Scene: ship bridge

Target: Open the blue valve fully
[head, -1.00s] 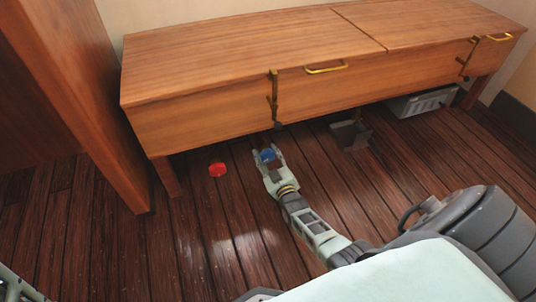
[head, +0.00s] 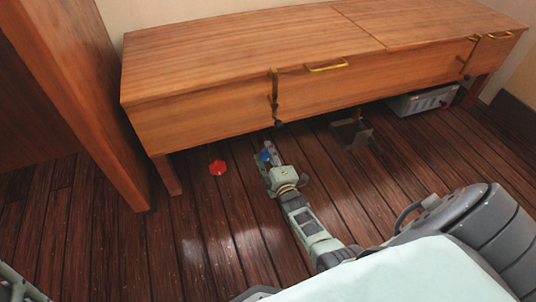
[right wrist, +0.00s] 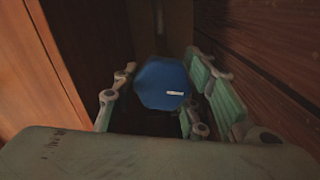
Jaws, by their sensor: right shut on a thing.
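The blue valve (head: 265,156) is a small blue knob low under the front edge of the wooden bench, partly hidden by my gripper in the head view. In the right wrist view the blue valve (right wrist: 160,80) shows as a many-sided blue cap with a small white mark. My right gripper (head: 267,155) reaches along the floor to it and is shut on it. In the right wrist view its fingers (right wrist: 158,92) stand on both sides of the cap. My left gripper is not in view.
A red valve (head: 217,167) sits on the floor left of the blue one. The wooden bench (head: 230,110) overhangs the valve area. A wooden panel (head: 90,110) stands at left. A grey box (head: 422,101) and a dark bracket (head: 351,133) are under the bench at right.

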